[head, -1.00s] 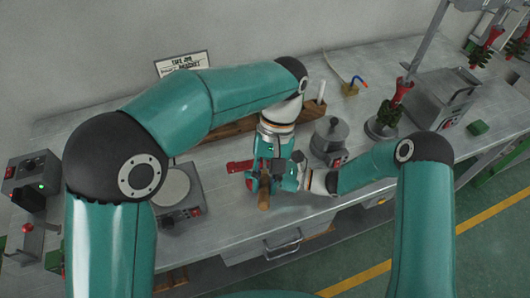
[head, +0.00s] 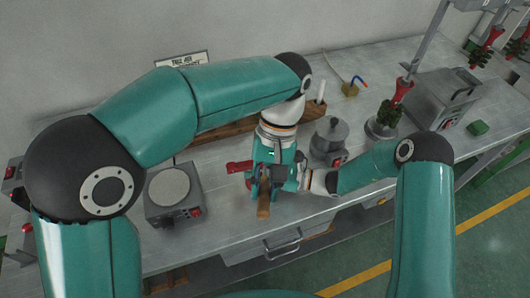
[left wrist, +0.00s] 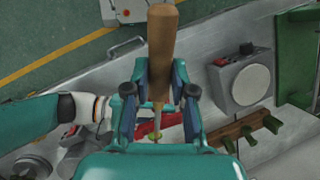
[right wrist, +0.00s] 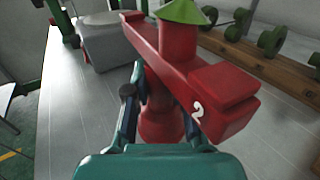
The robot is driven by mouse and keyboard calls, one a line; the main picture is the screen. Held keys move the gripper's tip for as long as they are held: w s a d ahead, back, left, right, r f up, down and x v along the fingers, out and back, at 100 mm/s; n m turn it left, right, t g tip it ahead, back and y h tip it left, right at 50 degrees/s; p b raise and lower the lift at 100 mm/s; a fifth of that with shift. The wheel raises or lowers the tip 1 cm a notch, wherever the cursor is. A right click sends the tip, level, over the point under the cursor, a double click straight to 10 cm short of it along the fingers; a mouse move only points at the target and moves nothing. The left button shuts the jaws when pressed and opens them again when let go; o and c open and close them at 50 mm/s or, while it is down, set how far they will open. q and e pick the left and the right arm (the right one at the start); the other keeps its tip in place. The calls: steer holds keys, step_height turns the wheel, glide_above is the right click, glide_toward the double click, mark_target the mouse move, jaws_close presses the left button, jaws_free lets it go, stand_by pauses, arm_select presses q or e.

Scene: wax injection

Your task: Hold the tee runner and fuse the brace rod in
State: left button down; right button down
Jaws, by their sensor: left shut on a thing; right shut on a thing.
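The red tee runner (right wrist: 205,85), marked 2, fills the middle of the right wrist view; its red end also shows in the head view (head: 238,167). My right gripper (right wrist: 160,108) is shut on its stem. The tool tip's contact is unclear. I cannot pick out the brace rod for certain.
A round-topped heater (head: 170,188) stands left of the grippers, and a lidded metal pot (head: 330,136) close on the right. A wooden rack (head: 225,130) lies behind. A red stand with green pieces (head: 385,118) and a grey machine (head: 440,98) are further right.

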arm_select(q)
steer(key=shift+s+r, duration=0.4)
steer(key=shift+s, duration=0.05)
steer(key=shift+r, duration=0.1)
steer(key=shift+r, duration=1.9)
arm_select(e)
steer(key=c, duration=0.9)
jaws_free()
steer(key=shift+d, duration=0.1)
steer(key=v, duration=1.1)
steer(key=shift+d+f, duration=0.1)
steer(key=shift+d, duration=0.25)
steer(key=shift+s, duration=0.15)
